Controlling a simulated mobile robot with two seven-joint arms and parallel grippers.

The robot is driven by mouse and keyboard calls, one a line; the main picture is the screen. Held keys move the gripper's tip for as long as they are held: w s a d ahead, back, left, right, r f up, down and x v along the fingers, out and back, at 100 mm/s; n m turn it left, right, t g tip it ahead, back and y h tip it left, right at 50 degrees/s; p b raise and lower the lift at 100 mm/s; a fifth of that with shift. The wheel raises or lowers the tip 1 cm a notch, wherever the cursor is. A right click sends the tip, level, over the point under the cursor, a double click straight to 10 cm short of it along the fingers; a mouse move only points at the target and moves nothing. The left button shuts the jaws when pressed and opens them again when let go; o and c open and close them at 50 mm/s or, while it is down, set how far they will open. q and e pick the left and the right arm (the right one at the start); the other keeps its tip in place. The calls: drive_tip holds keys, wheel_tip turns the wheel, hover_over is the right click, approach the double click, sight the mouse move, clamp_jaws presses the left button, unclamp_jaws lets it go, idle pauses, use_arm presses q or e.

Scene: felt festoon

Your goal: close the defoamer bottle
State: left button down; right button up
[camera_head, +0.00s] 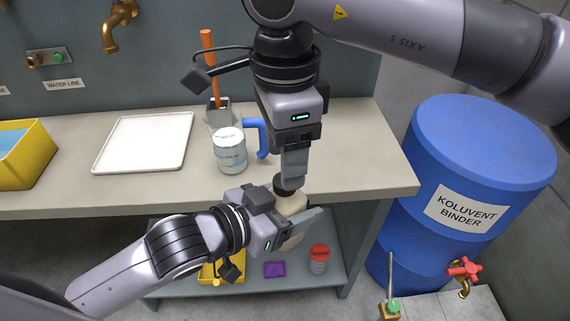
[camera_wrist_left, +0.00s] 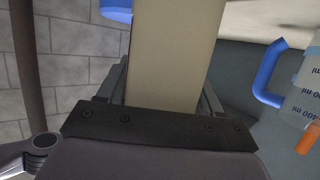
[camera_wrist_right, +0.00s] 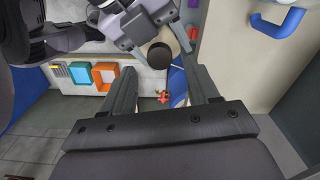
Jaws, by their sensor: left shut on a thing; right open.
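The defoamer bottle is cream with a dark cap (camera_head: 288,186) on its top. Its cream body (camera_head: 291,204) is upright or nearly so in front of the counter edge, partly hidden by my grippers. My left gripper (camera_head: 296,222) is shut around the body, which fills the middle of the left wrist view (camera_wrist_left: 170,60). My right gripper (camera_head: 293,172) points down just above the cap, open and empty. In the right wrist view the dark cap (camera_wrist_right: 160,55) shows just past and between the open fingertips (camera_wrist_right: 163,74). I cannot tell how tightly the cap sits.
A white jar (camera_head: 230,150) and a blue-handled jug (camera_head: 252,128) stand on the counter behind the bottle. A white tray (camera_head: 144,141) lies to the left. A purple item (camera_head: 275,269) and a red-lidded jar (camera_head: 319,259) are on the lower shelf. A blue drum (camera_head: 480,150) stands right.

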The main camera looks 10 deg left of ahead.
drive_tip(key=shift+r, duration=0.35)
drive_tip(key=shift+c, duration=0.4)
wheel_tip(320, 180, up, 3)
drive_tip(key=n, duration=0.6)
drive_tip(key=shift+r, duration=0.2)
hover_over(285, 212)
drive_tip(key=w, duration=0.3)
drive_tip(key=shift+a+f, duration=0.15)
drive_tip(key=shift+f, duration=1.85)
drive_tip(key=shift+a+f, duration=0.15)
drive_tip(key=shift+f, duration=1.85)
